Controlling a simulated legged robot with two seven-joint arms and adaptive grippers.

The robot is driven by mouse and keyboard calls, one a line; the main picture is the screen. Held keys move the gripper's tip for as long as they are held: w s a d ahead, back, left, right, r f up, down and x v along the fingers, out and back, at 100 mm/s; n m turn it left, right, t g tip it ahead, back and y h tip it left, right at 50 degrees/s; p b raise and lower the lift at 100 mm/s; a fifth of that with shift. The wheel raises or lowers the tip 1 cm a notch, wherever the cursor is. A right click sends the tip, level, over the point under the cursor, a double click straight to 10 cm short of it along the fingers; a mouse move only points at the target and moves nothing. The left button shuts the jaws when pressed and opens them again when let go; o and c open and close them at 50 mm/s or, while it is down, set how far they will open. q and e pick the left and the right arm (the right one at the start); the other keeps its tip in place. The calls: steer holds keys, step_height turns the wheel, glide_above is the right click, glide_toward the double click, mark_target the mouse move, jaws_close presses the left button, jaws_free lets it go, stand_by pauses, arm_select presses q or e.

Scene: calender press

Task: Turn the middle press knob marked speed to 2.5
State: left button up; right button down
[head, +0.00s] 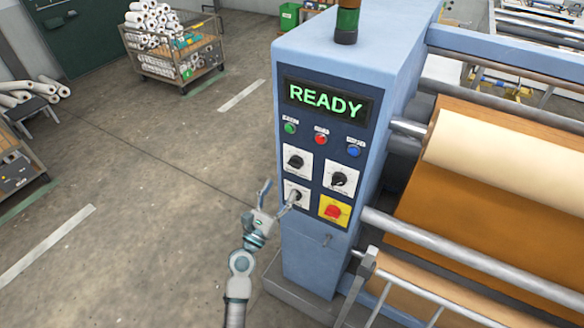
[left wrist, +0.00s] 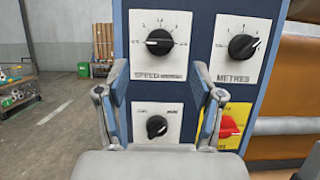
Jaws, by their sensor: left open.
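The SPEED knob (left wrist: 159,41) is a black knob on a white plate at the upper left of the control panel. My left gripper (head: 280,190) is open and empty in front of the panel, below the SPEED knob. In the left wrist view its fingers (left wrist: 162,78) stand wide apart, below the SPEED knob and either side of a lower black knob (left wrist: 157,126). I cannot tell any contact. My right gripper is out of view.
The METRES knob (left wrist: 241,46) is right of SPEED. A red knob on a yellow plate (head: 333,211) is below METRES. The display (head: 326,101) reads READY above three coloured buttons. Rollers (head: 450,245) lie to the right; open floor (head: 150,200) is left.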

mark_target(295, 164)
arm_select(q)
steer(key=x, duration=0.7)
steer(key=shift+w+d+r, duration=0.1)
steer(key=shift+w+d, duration=0.05)
steer(key=shift+w, duration=0.1)
steer(key=c, duration=1.1)
steer(key=shift+c, duration=0.2)
